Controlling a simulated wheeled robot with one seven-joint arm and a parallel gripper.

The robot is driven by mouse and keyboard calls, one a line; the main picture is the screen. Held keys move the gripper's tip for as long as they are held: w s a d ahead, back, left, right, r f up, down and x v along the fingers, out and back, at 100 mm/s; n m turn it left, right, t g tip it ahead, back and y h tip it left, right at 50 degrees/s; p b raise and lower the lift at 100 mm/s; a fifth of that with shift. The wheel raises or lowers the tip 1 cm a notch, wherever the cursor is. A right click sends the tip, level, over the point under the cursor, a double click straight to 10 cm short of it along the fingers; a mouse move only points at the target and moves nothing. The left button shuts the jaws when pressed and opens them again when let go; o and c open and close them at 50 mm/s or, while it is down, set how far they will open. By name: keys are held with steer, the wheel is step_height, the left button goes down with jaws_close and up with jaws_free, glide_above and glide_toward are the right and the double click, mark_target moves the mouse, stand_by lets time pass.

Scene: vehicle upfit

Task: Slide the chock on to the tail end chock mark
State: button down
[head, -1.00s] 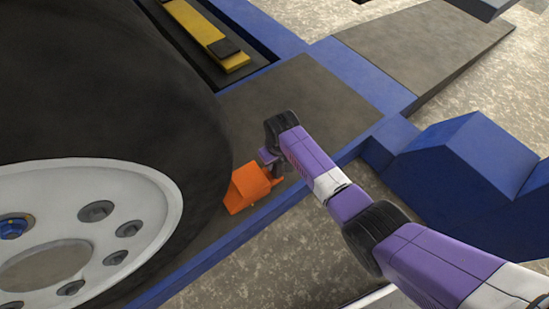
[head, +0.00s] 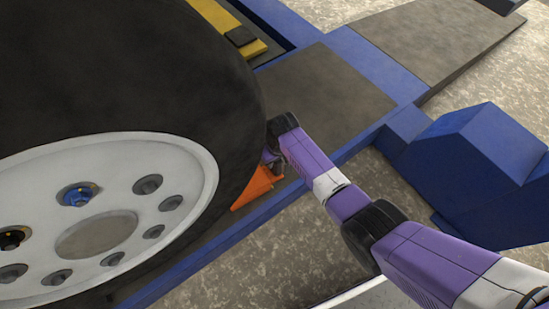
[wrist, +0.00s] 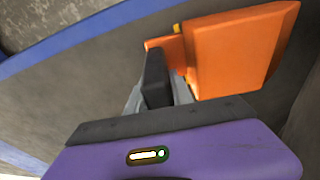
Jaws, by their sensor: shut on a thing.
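The orange chock (head: 258,188) is on the dark deck strip beside the big tyre (head: 130,75), inside the blue edge rail. In the head view the tyre hides much of it. My gripper (head: 273,158) is at the chock's far side, close to the tyre. In the wrist view the chock (wrist: 235,50) shows as an orange block with a narrower orange part, and my gripper's dark finger (wrist: 157,78) is against that part. My gripper is shut on the chock. I cannot make out the tail end chock mark in either view.
A yellow bar with a black pad (head: 240,37) lies in a recess behind the tyre. The blue edge rail (head: 225,240) runs along the deck. A grey ramp (head: 430,40) is beyond, and a blue angular block (head: 480,170) stands at right. The deck (head: 325,95) behind the gripper is clear.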

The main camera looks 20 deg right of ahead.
steer(key=shift+s+a, duration=0.1)
steer(key=shift+a, duration=0.05)
steer(key=c, duration=1)
jaws_free()
steer(key=shift+c, duration=0.2)
